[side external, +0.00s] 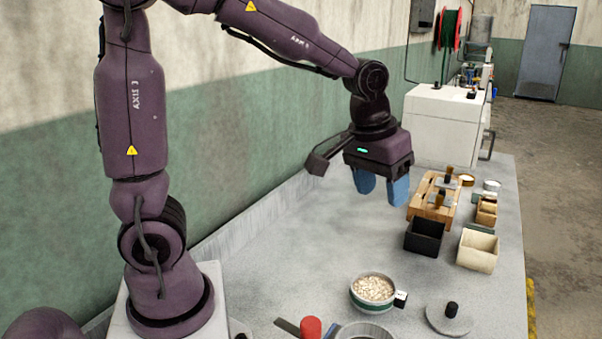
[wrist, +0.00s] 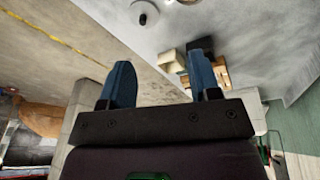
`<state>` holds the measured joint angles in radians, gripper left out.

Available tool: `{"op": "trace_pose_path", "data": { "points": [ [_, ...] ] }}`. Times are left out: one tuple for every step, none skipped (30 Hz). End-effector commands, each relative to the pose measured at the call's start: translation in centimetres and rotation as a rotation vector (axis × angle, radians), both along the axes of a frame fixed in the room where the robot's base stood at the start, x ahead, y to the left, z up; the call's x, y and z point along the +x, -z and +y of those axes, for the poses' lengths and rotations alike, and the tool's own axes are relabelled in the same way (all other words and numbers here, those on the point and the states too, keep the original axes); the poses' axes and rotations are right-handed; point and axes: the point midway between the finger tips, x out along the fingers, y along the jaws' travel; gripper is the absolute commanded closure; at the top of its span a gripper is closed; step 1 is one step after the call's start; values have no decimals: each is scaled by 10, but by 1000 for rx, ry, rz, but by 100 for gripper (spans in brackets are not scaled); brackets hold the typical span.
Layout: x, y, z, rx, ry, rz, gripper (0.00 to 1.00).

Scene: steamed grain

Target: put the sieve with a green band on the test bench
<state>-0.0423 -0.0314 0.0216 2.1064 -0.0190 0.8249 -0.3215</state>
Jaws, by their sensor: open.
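The sieve with a green band (side external: 373,307) is a round, pale-rimmed vessel full of light grain, with a small black-and-white block at its right side. It sits upright on the grey bench top (side external: 300,255), near the front in the side view. A pale round edge at the top of the wrist view may be part of it. My gripper (side external: 382,190) is open and empty, high above the bench and well behind the sieve. Its two blue fingers also show in the wrist view (wrist: 160,82). I cannot tell whether this grey bench is the test bench.
A grey disc with a black knob (side external: 449,319) lies right of the sieve. A red-topped item (side external: 311,328) and a bowl rim are in front. Black (side external: 424,237) and cream (side external: 478,250) boxes, a wooden rack (side external: 418,198) and a white cabinet (side external: 440,128) stand behind.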

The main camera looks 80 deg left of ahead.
Motion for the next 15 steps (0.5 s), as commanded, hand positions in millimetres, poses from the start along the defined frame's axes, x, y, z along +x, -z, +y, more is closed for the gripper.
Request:
{"op": "trace_pose_path", "data": {
  "points": [
    [-19,-16,-4,13,48,-41,43],
    [-30,-23,-6,22,78,-60,43],
    [-44,-30,-8,33,117,-85,43],
    [-54,-35,-10,43,144,-102,43],
    [-65,-39,-12,52,171,-119,43],
    [-78,-43,-13,66,204,-141,43],
    [-87,-45,-14,75,229,-157,43],
    [-95,-46,-15,84,251,-171,43],
    [-105,-48,-16,96,278,-188,43],
    [-112,-48,-17,104,296,-200,43],
    [-118,-48,-17,112,312,-210,43],
    [-124,-48,-18,121,330,-221,43],
    [-128,-48,-18,126,342,-228,43],
    [-131,-48,-19,132,352,-233,43],
    [-134,-48,-19,136,361,-240,43]
  ]
}}
